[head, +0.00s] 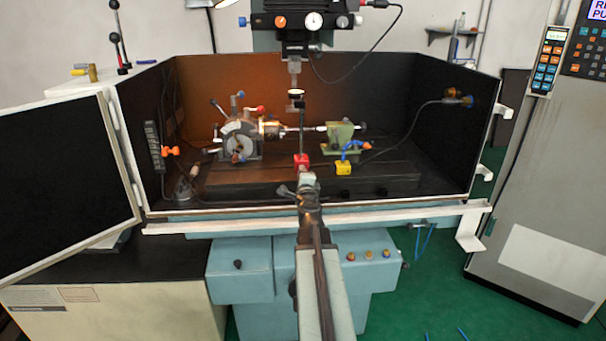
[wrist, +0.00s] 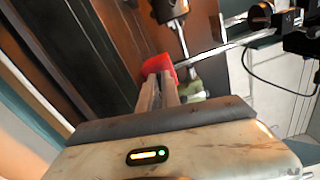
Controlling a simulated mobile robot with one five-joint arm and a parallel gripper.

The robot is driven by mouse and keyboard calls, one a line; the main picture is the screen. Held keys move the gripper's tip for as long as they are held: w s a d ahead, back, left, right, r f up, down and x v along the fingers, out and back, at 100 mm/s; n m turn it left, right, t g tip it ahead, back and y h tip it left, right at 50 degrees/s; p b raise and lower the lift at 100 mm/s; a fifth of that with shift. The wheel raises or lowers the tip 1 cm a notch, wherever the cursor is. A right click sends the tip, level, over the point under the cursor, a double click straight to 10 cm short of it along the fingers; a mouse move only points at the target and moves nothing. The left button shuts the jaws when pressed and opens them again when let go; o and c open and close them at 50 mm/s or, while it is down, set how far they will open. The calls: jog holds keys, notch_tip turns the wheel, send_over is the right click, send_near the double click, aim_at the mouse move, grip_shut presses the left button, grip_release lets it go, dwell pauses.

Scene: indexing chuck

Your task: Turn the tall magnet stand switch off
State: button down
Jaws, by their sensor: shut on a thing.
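The tall magnet stand has a red base (head: 301,160) and a thin dark post (head: 302,125) rising from it, on the dark machine table. The red base also shows in the wrist view (wrist: 156,65), right at my fingertips. My gripper (head: 307,178) is at the front face of the red base. In the wrist view its two fingers (wrist: 160,88) are close together, shut on the small switch at the base's front. The fingers hide the switch, so its angle cannot be told.
A yellow magnet base (head: 343,168) with a blue and orange part stands just right. The indexing chuck (head: 238,140) is behind left, and a green tailstock (head: 341,137) is behind right. The spindle (head: 295,75) hangs above. A white rail (head: 320,218) runs below my arm.

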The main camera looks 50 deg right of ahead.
jog(key=shift+n, duration=0.8)
jog(key=c, duration=1.6)
grip_release()
jog(key=shift+o, duration=0.2)
